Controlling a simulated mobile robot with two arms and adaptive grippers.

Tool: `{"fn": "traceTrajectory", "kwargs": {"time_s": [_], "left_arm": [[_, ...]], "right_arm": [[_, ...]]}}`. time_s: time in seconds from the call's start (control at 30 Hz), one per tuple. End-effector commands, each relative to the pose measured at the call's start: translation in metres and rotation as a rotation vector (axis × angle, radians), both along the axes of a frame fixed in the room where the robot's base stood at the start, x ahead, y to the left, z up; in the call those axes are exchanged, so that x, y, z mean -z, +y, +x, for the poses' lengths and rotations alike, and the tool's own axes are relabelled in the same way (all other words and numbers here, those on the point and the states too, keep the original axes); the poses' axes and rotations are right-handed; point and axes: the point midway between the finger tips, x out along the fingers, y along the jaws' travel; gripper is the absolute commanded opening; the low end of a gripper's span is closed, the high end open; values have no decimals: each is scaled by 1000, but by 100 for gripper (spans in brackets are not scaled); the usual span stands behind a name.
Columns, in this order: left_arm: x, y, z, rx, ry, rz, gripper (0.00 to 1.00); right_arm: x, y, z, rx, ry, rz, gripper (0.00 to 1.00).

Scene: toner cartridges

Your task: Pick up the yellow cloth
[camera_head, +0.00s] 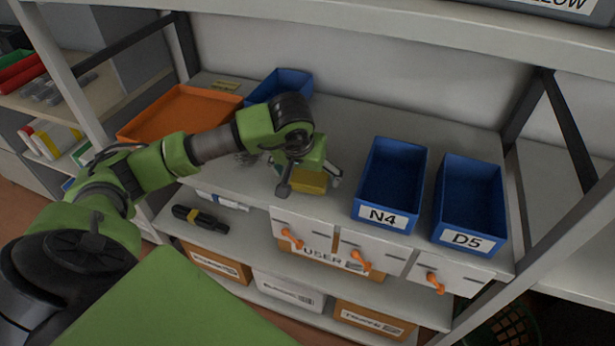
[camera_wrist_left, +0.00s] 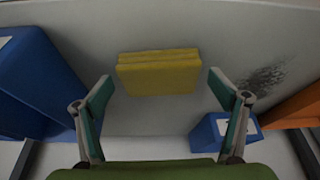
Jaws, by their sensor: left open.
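The yellow cloth (camera_head: 310,181) lies folded on the grey shelf board, partly hidden by my left gripper in the head view. In the left wrist view the cloth (camera_wrist_left: 158,72) shows whole as a flat folded block. My left gripper (camera_head: 308,186) is above the shelf, close to the cloth. In the left wrist view its two fingers (camera_wrist_left: 160,88) are spread wide, one on each side of the cloth, with nothing between them touching it. My right gripper is in neither view.
Blue bins labelled N4 (camera_head: 391,185) and D5 (camera_head: 469,204) stand right of the cloth. An orange tray (camera_head: 180,112) and another blue bin (camera_head: 283,86) stand to the left and behind. A dark smudge (camera_wrist_left: 262,79) marks the shelf. White drawer fronts with orange handles (camera_head: 364,259) hang along the front edge.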

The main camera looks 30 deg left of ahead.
Motion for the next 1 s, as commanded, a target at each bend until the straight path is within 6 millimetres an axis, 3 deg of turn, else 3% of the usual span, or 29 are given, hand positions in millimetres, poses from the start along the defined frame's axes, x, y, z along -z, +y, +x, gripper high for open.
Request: {"fn": "traceTrajectory", "kwargs": {"time_s": [0.13,0.27,0.77,1.0], "left_arm": [[0,0,0,0,0,0,86],[0,0,0,0,0,0,54],[-5,0,0,0,-1,-1,54],[-35,1,-1,0,-8,2,54]], "right_arm": [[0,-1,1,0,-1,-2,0],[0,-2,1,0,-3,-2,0],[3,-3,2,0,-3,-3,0],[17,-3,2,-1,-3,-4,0]]}}
